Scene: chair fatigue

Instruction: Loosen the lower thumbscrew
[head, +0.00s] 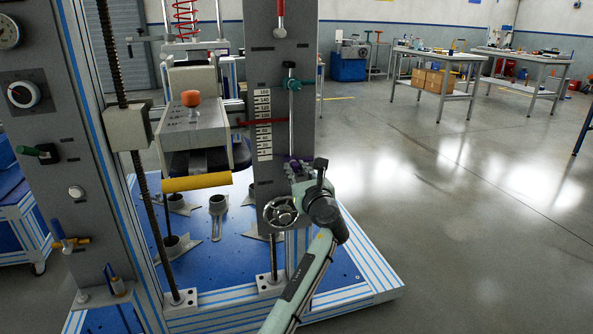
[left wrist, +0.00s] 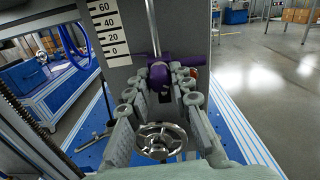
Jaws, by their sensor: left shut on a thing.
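The lower thumbscrew is a purple knob on a purple clamp (head: 296,163) low on the vertical rod, beside the scale panel. In the left wrist view the purple knob (left wrist: 159,76) sits between the fingertips of my left gripper (left wrist: 160,88). In the head view my left gripper (head: 298,172) reaches up to the clamp from below and is shut on the knob. The fingers hide part of the clamp. A teal upper clamp (head: 290,83) sits higher on the same rod. My right gripper is not in view.
A silver handwheel (head: 280,212) is just below my left gripper, close to the fingers. The grey scale panel (head: 284,20) stands right behind the rod. A yellow roller (head: 196,181) juts out to the left. Open floor (head: 450,240) lies to the right.

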